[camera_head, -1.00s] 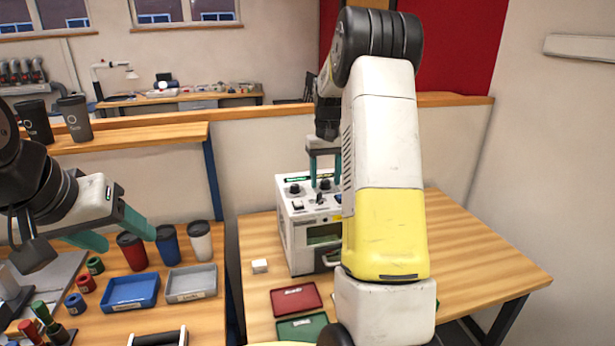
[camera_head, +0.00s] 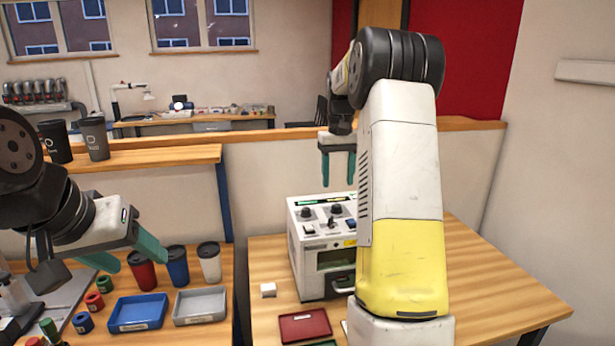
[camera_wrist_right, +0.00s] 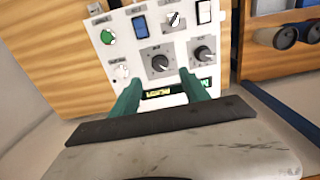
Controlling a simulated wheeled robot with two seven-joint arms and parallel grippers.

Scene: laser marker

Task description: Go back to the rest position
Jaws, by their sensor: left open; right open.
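My right gripper (camera_head: 338,168) hangs open and empty above the laser marker (camera_head: 322,245), a white box with knobs and switches on its sloped top panel. The fingers point down and are apart from the panel. In the right wrist view the two green fingers (camera_wrist_right: 160,92) are spread over the panel with its two dark knobs, switches and green display (camera_wrist_right: 172,88). My left gripper (camera_head: 133,255) is open and empty at the left, above the left table near the cups. My right arm hides part of the right table.
The left table holds a red cup (camera_head: 142,272), blue cup (camera_head: 177,267), white cup (camera_head: 209,263), blue tray (camera_head: 138,313) and grey tray (camera_head: 200,306). A red tray (camera_head: 305,324) and small white block (camera_head: 268,290) lie before the marker. Two dark cups stand on the shelf (camera_head: 150,150).

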